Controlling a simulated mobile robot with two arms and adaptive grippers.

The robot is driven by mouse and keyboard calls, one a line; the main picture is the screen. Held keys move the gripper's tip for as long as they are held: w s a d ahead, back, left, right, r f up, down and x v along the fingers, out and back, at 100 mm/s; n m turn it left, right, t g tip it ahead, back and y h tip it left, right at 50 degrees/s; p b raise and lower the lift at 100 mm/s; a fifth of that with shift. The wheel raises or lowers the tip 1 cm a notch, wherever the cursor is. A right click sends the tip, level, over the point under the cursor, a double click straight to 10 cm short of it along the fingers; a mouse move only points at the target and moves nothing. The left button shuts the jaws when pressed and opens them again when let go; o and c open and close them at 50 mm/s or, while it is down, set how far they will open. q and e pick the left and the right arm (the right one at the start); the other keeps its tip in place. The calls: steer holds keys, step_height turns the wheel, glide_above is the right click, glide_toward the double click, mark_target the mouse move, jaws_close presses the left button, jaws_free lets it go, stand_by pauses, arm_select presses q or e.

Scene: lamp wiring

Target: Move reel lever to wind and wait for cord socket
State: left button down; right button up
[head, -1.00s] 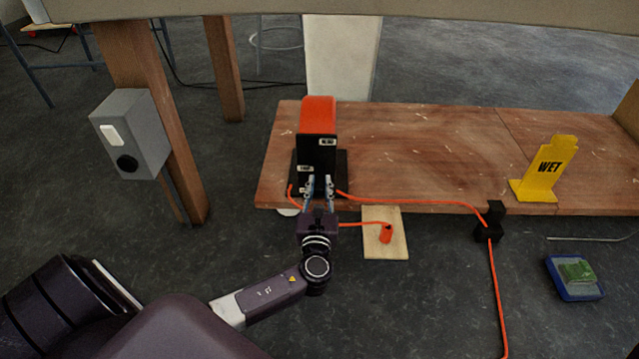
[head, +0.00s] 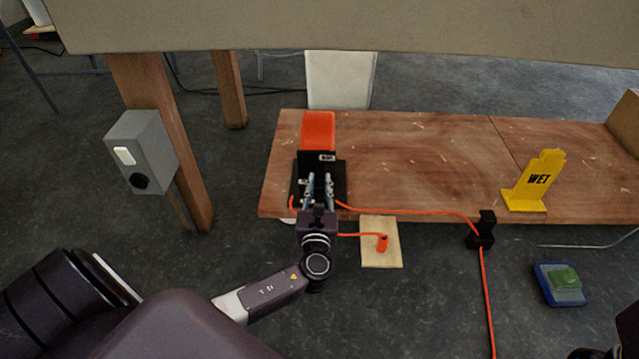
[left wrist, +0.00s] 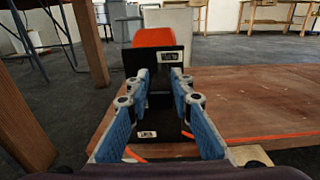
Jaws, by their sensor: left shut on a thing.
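The cord reel, an orange drum (head: 318,130) with a black front plate (head: 305,161), stands on the low wooden platform. A small white label (head: 327,157) is near the plate's top; its text is blurred. My left gripper (head: 318,178) is at the front plate, just below that label, shut on the reel lever, which its fingers mostly hide. In the left wrist view the blue-padded fingers (left wrist: 159,80) reach the black plate (left wrist: 172,60), with labels above and below. A small orange piece, perhaps the cord socket (head: 382,243), stands on a pale wooden board (head: 380,260). My right gripper is out of view.
Orange cord (head: 410,212) runs along the platform (head: 430,150) to a black guide (head: 481,232), then down. A grey switch box (head: 143,150) is on a table leg at left.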

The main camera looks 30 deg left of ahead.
arm_select(q)
steer(key=shift+r, duration=0.2)
steer(key=c, duration=1.7)
jaws_free()
steer(key=shift+s+d+f, duration=0.1)
steer(key=shift+s+d, duration=0.15)
steer(key=shift+s, duration=0.05)
steer(key=v, duration=1.1)
steer(key=shift+s+d, duration=0.1)
steer(key=shift+d, duration=0.05)
